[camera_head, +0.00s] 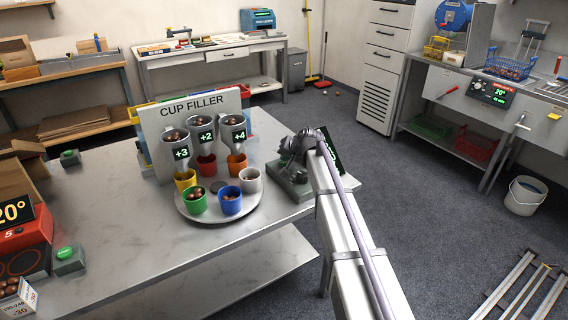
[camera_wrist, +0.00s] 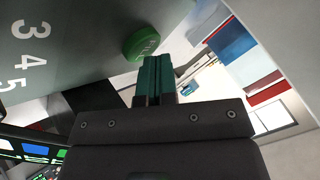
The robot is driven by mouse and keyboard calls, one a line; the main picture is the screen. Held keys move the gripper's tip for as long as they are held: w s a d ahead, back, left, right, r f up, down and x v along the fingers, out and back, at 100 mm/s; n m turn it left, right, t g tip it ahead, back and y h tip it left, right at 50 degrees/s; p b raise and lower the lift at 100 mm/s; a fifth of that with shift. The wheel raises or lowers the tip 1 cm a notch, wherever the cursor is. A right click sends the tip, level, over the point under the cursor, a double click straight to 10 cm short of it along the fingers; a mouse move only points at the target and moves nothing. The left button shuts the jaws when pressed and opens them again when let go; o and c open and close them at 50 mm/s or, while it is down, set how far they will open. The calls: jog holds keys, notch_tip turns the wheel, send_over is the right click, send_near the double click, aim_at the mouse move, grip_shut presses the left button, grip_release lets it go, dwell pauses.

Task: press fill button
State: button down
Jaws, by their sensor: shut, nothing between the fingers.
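A round green button (camera_wrist: 141,44) stands out from a grey panel (camera_wrist: 75,35) marked with the numerals 3, 4 and 5 in the wrist view. My gripper (camera_wrist: 158,62) is shut and empty, its teal fingertips close beside the button; I cannot tell whether they touch it. In the head view my gripper (camera_head: 291,150) is over a grey box (camera_head: 292,187) at the table's right end, and the button is not clear there. The cup filler (camera_head: 193,104) has hoppers marked +3, +2 and +4. A round tray (camera_head: 208,214) below holds several coloured cups.
A dark display (camera_head: 328,152) is right beside my gripper. Two other green buttons (camera_head: 69,155) (camera_head: 65,254) sit at the table's left. A red machine (camera_head: 22,240) reads 20°. The table's front middle (camera_head: 150,255) is clear.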

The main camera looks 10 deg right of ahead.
aim_at(286, 162)
dwell(0.4)
jog(key=shift+r+p, duration=0.75)
jog(key=shift+p, duration=0.05)
notch_tip(286, 162, up, 5)
jog(key=p, duration=0.5)
jog(key=shift+r, duration=0.1)
